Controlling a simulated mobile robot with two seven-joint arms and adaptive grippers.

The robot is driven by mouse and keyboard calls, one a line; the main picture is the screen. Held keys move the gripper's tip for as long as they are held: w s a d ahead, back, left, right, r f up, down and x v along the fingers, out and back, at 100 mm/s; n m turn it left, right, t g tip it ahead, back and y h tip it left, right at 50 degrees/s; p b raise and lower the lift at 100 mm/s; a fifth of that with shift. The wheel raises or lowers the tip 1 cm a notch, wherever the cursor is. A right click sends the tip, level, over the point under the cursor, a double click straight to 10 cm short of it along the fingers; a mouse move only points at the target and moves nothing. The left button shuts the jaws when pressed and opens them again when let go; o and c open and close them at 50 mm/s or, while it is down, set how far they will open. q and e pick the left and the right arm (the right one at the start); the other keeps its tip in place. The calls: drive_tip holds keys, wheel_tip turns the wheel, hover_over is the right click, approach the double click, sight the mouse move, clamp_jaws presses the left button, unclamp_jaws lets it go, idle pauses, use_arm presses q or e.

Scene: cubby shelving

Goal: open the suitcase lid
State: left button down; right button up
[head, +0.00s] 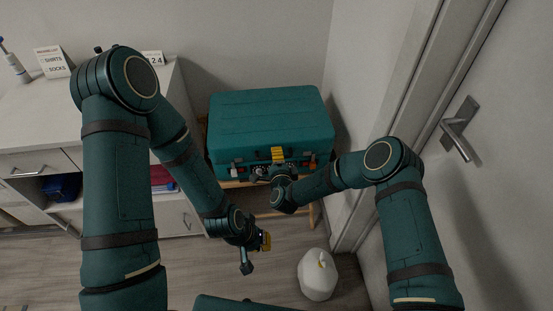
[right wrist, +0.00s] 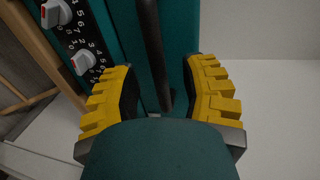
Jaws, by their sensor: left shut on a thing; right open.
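The teal suitcase (head: 268,118) lies with its lid shut on a low wooden stand. Its front carries white dials with red marks and numbers, which show in the right wrist view (right wrist: 83,62). My right gripper (head: 278,155) is open at the middle of the suitcase front. In the right wrist view, its yellow fingers stand either side of a dark bar (right wrist: 153,45), which looks like the suitcase handle. My left gripper (head: 264,241) is low in front of the suitcase, apart from it. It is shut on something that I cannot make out.
A white cabinet (head: 30,115) with signs on top stands at the left. A pale rounded container (head: 317,277) with a yellow top is on the floor in front. A door with a metal handle (head: 459,130) is at the right. The suitcase is close to the back wall.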

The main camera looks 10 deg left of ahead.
drive_tip(key=shift+w+a, duration=0.1)
drive_tip(key=shift+w, duration=0.35)
clamp_jaws()
